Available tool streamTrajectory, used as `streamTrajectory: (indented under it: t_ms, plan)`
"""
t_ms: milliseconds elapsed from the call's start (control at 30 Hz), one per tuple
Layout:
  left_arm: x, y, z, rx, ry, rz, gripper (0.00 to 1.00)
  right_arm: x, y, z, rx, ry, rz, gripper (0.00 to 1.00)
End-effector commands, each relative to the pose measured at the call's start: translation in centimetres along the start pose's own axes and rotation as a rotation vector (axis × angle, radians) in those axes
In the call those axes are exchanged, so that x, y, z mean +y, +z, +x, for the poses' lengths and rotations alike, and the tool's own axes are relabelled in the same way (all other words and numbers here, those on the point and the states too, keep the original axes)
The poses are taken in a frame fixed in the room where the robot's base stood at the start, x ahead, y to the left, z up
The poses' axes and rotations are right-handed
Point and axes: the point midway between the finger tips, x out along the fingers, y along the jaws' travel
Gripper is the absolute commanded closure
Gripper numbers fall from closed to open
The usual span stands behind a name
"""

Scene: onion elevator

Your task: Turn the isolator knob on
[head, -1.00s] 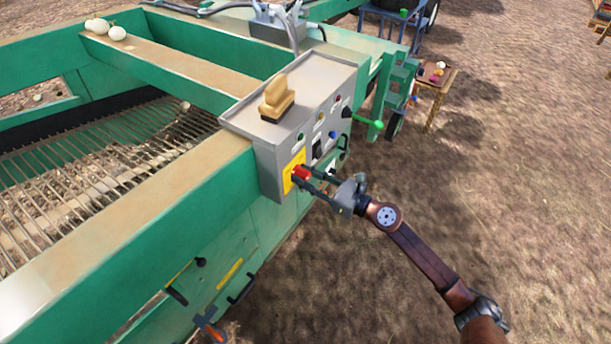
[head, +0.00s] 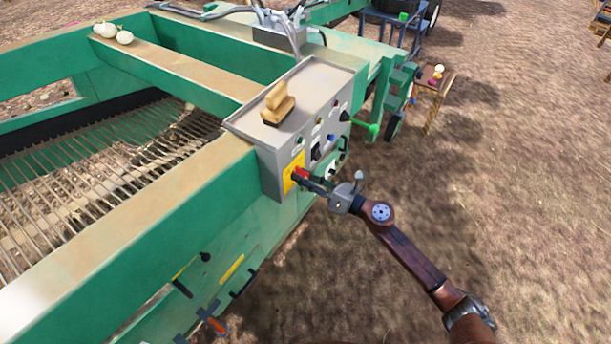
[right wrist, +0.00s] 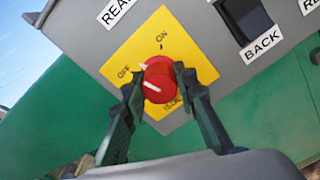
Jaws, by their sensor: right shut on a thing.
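The red isolator knob (right wrist: 158,80) sits on a yellow plate (right wrist: 188,48) marked ON at the top and OFF at the left. It also shows in the head view (head: 301,173) on the front of the grey control box. White marks show on the knob's left side, nearer OFF than ON. My right gripper (right wrist: 161,75) has one finger on each side of the knob and is shut on it. In the head view my right gripper (head: 308,181) reaches the plate from the lower right. My left gripper is not in view.
The grey control box (head: 266,160) carries other switches, buttons and a green-tipped lever (head: 373,127). A wood-handled brush (head: 278,104) lies on its top. The green machine frame (head: 150,245) runs left. Open ground lies to the right, with a small table (head: 440,82) behind.

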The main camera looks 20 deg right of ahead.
Motion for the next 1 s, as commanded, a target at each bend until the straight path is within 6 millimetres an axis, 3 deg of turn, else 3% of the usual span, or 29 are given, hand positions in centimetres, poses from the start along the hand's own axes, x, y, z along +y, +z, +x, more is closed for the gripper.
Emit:
streamTrajectory:
  t_ms: [1000]
  plan:
    - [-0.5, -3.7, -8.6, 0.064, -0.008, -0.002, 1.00, 0.0, 0.5, -0.1, -0.005, -0.003, 0.907, 0.98]
